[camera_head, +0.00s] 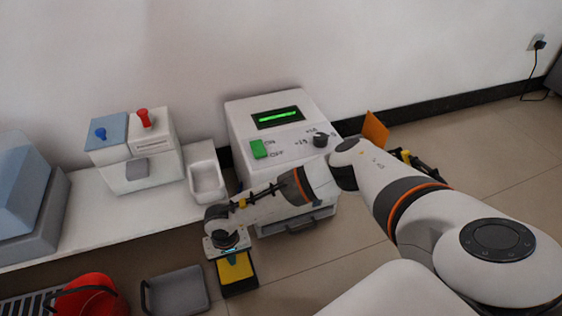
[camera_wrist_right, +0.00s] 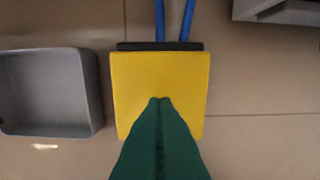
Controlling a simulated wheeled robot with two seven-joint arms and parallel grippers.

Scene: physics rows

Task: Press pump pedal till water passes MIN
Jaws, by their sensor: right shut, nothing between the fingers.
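The pump pedal has a yellow plate (camera_head: 241,274) in a dark frame on the floor, in front of the bench. In the right wrist view the yellow plate (camera_wrist_right: 130,80) fills the middle, with two blue hoses (camera_wrist_right: 160,18) leaving its far edge. My right gripper (camera_head: 231,262) points down over the pedal. Its green fingers (camera_wrist_right: 160,101) are shut, empty and overlap the plate; whether they touch it I cannot tell. The plate's tilt is unclear. No water level or MIN mark is readable. My left gripper is not in view.
A grey bin (camera_head: 177,291) stands left of the pedal, with a red object (camera_head: 92,291) beyond it. A white machine (camera_head: 250,126) with a green display stands behind my right forearm. A white bench (camera_head: 120,225) carries a box with red and blue taps and a basin (camera_head: 207,182).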

